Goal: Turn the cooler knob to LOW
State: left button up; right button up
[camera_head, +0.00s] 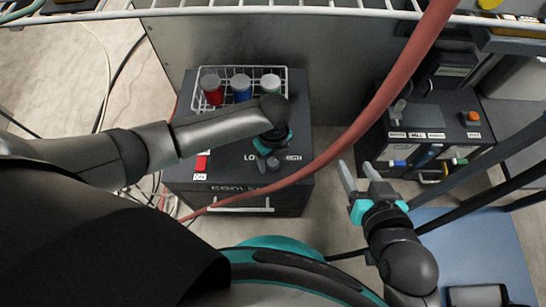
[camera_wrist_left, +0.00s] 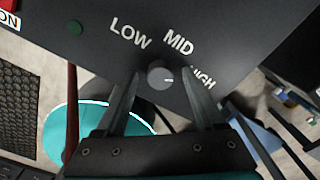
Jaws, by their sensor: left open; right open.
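The cooler (camera_head: 240,215) is a dark box with COOLER on its front edge. Its round grey knob (camera_wrist_left: 159,74) shows in the left wrist view, with LOW, MID and HIGH printed around it. A small white mark on the knob points right, toward HIGH. My left gripper (camera_head: 268,162) is over the cooler's top; in the wrist view its open fingers (camera_wrist_left: 160,82) stand one on each side of the knob, with gaps visible. In the head view the gripper mostly hides the knob and MID. My right gripper (camera_head: 357,168) is open and empty, right of the cooler.
A wire basket (camera_head: 226,104) with red, blue and green-grey capped jars sits at the cooler's back. A red switch (camera_head: 202,163) is at its left. A red hose (camera_head: 372,112) crosses in front. A mill box (camera_head: 425,125) stands at right.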

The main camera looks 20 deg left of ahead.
pick_arm(q)
grip_shut()
dwell(0.5)
